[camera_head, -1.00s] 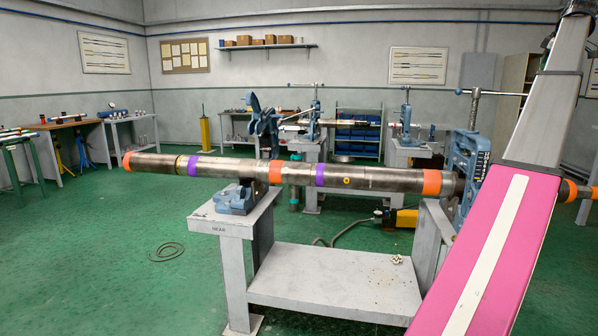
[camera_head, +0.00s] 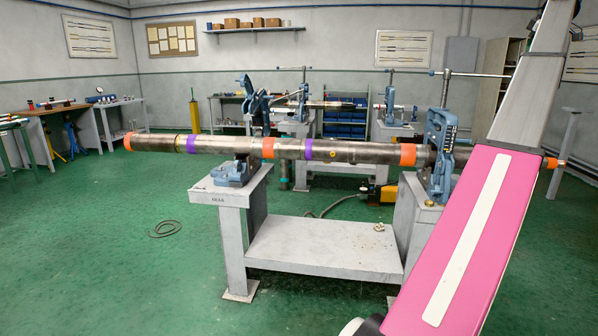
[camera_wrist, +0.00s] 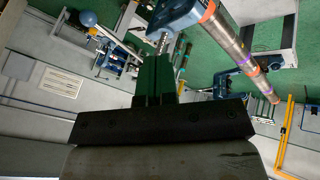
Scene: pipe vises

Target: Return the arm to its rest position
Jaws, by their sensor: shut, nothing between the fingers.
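My gripper (camera_wrist: 153,80) shows in the wrist view with its dark fingers together and nothing between them. It is apart from the pipe and the vises. My pink and grey arm crosses the right side of the head view, and my gripper is outside that view. A long steel pipe (camera_head: 340,151) with orange and purple bands lies level across the head view. It runs through a blue vise (camera_head: 438,150) at right and rests on a blue support (camera_head: 234,173) at left. The pipe also shows tilted in the wrist view (camera_wrist: 233,47), right of my gripper.
A grey bench (camera_head: 325,246) stands under the pipe, with small pale pieces on its low shelf. More vises and a blue-bin rack (camera_head: 345,122) stand behind. A hose coil (camera_head: 165,228) lies on the green floor. Open floor lies at left.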

